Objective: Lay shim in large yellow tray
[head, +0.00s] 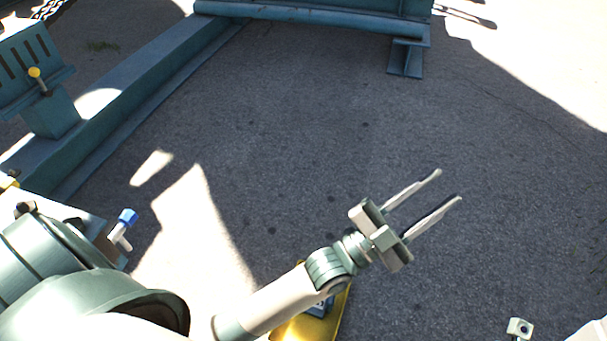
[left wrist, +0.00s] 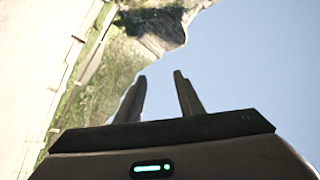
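A yellow tray (head: 322,328) shows in part at the bottom middle of the head view, below my left forearm, which hides much of it. A small dark blue-grey thing (head: 321,307) shows at the tray beside the forearm; I cannot tell whether it is the shim. My left gripper (head: 450,185) reaches out past the tray to the right, over bare ground. Its two fingers are apart with nothing between them. They also show apart and empty in the left wrist view (left wrist: 158,88), against sky. My right gripper is not seen.
A blue-green steel frame has a long beam (head: 130,98) at the left and a crossbar (head: 320,18) at the back. A blue-capped fitting (head: 124,225) stands at the lower left. A small pale bracket (head: 519,327) is at the bottom right. The asphalt between is clear.

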